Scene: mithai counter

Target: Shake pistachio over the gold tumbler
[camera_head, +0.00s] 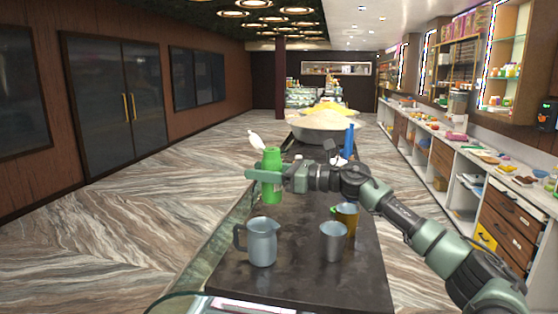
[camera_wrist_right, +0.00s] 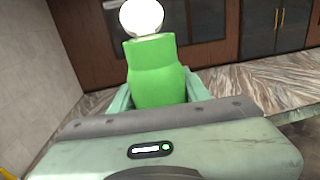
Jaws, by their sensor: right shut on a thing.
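My right gripper (camera_head: 262,174) is shut on a green bottle (camera_head: 272,190), which it holds roughly upright above the far left part of the dark counter. The bottle also shows in the right wrist view (camera_wrist_right: 157,75), between the fingers, with a round white thing (camera_wrist_right: 142,17) at its top end. No label is readable, so I cannot tell if it holds pistachio. A gold tumbler (camera_head: 347,219) stands on the counter right of and nearer than the bottle, partly behind a silver tumbler (camera_head: 333,243). Something green shows at its left side. My left gripper is out of view.
A grey-blue pitcher (camera_head: 262,243) stands left of the silver tumbler. A blue bottle (camera_head: 348,142) and a large pale bowl (camera_head: 318,130) stand farther back, beyond my right arm. The near front of the counter (camera_head: 305,284) is clear.

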